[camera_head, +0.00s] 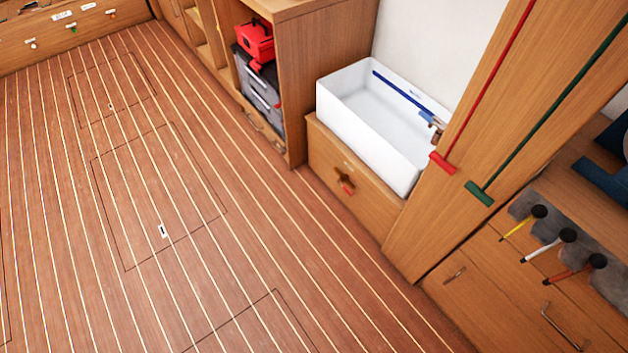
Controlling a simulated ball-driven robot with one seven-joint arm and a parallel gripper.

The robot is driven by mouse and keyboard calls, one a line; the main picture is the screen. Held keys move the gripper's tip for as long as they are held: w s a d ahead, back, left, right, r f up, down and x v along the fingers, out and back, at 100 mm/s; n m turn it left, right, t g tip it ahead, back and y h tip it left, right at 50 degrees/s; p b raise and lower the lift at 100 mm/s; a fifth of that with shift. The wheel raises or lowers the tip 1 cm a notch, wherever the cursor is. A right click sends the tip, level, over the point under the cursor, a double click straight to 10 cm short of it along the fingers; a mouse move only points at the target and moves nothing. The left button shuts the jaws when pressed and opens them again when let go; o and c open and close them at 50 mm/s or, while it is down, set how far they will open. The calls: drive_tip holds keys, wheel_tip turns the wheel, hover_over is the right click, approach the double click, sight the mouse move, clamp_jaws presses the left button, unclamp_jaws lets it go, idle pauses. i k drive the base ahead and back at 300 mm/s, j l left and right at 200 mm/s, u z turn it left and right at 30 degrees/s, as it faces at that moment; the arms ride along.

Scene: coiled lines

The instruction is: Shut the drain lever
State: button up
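A small brass valve (344,177) with a short red lever (347,190) is on the wooden front below the white basin (345,107). The red lever hangs down and slightly right from the brass body. Several small levers or valves with coloured ends, including one with a green end (71,26), sit on a far wooden panel at the top left, below white labels that I cannot read. My gripper is not in view.
Three black-knobbed levers, yellow (518,229), white (546,247) and red (574,273), stand at the right cabinet. Red and green rods run down the wooden post (450,200). A shelf unit (310,80) stands left of the basin. The striped floor (120,190) is clear.

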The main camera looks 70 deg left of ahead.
sight(339, 182)
drive_tip(key=u, duration=1.45)
drive_tip(key=i+j, duration=0.2)
drive_tip(key=i, duration=0.25)
drive_tip(key=i+j, duration=0.15)
drive_tip(key=i, duration=0.25)
drive_tip(key=i+j+u, duration=0.1)
drive_tip(key=i, duration=0.35)
drive_tip(key=i+j, duration=0.25)
drive_tip(key=i, duration=0.15)
